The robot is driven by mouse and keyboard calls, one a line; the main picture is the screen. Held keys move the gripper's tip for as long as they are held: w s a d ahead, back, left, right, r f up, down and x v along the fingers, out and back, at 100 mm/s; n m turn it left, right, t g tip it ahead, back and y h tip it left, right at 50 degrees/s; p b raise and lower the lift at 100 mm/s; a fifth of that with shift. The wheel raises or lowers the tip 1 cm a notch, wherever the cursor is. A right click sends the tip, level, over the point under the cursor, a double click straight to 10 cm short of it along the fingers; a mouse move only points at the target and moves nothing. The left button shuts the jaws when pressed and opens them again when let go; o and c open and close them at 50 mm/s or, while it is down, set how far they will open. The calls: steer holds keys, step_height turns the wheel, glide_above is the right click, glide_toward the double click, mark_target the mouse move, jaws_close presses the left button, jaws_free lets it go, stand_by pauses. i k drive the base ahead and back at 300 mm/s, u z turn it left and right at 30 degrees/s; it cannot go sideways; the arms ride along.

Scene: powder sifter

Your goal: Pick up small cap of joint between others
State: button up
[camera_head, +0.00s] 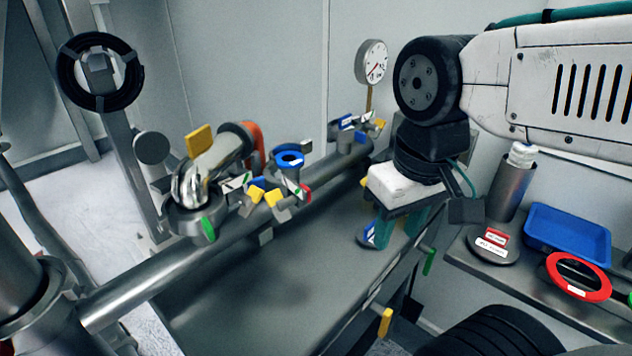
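My gripper (400,240) points down over the grey metal surface, right of the long pipe. Its teal fingers show with a narrow gap between them. A small blue and white cap-like piece (369,236) shows at the left finger's lower end; I cannot tell whether it is held or only behind or beside the finger. Joints with small coloured caps stand along the pipe: one at the far end (352,128), one with a blue ring on top (289,160), and a cluster with blue and yellow parts (262,192). Which cap is the small one between others is unclear.
A dial gauge (372,62) stands behind the far joint. A polished elbow pipe (203,178) rises at the left. The right shelf holds a blue tray (567,235), a red ring (578,277), a grey disc (492,246) and a cylinder (512,187). The grey surface (270,290) is mostly clear.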

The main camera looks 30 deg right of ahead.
mark_target(365, 234)
steer(key=z, duration=0.5)
steer(key=k, duration=1.25)
steer(key=z, duration=0.85)
steer(key=i, duration=1.4)
steer(key=u, duration=0.95)
